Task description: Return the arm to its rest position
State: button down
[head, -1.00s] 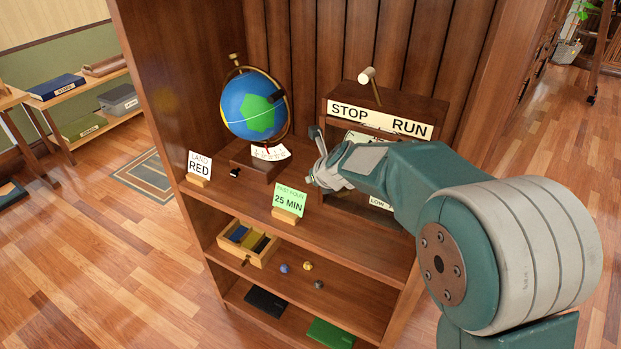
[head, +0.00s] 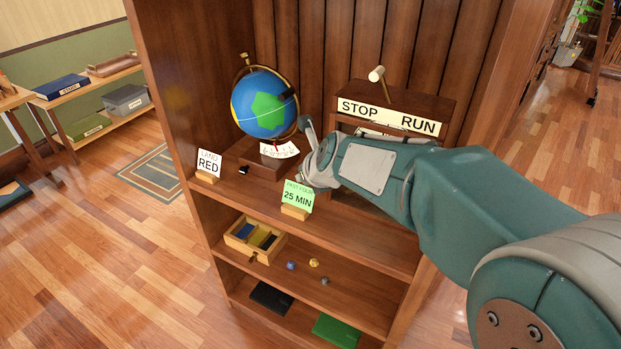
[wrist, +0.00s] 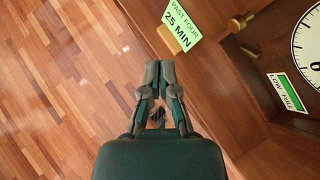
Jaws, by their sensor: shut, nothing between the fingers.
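My gripper (head: 312,158) is at the end of my arm, in front of the bookcase's upper shelf and near the green card (head: 298,196) reading "25 MIN". In the wrist view my gripper (wrist: 160,68) has its two fingertips together, with nothing between them. The green card also shows there (wrist: 180,24), ahead of the fingers and to the right. My arm crosses the head view from the lower right and hides much of the clock box (head: 388,102) labelled STOP and RUN. In the wrist view the clock's dial (wrist: 308,45) is partly seen at the right edge.
A globe (head: 264,104) on a wooden base stands left of my gripper. A white card (head: 208,163) reading "RED" stands at the shelf's left. Below are a divided tray (head: 236,243) and small balls (head: 314,262). The wooden floor (head: 120,260) on the left is open.

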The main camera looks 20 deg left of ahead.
jog(key=s+d+r+n+h, duration=0.1)
jog(key=s+d+r+n, duration=0.2)
jog(key=d, duration=0.4)
jog(key=s+d+r+n+h, duration=0.1)
jog(key=s+d+n, duration=0.1)
jog(key=d+n, duration=0.45)
jog(key=s+d+r+n+h, duration=0.1)
jog(key=s+d+r+n, duration=0.2)
jog(key=d, duration=0.5)
jog(key=s+d+f+n+h, duration=0.2)
jog(key=s+d+n, duration=0.5)
jog(key=s+d+f+n+h, duration=0.1)
jog(key=s+d+f+n, duration=0.1)
jog(key=s+d+n, duration=0.4)
jog(key=shift+s+d+f+n+h, duration=0.25)
jog(key=shift+s+d+n+h, duration=0.15)
jog(key=shift+s+d, duration=0.75)
jog(key=shift+w, duration=0.1)
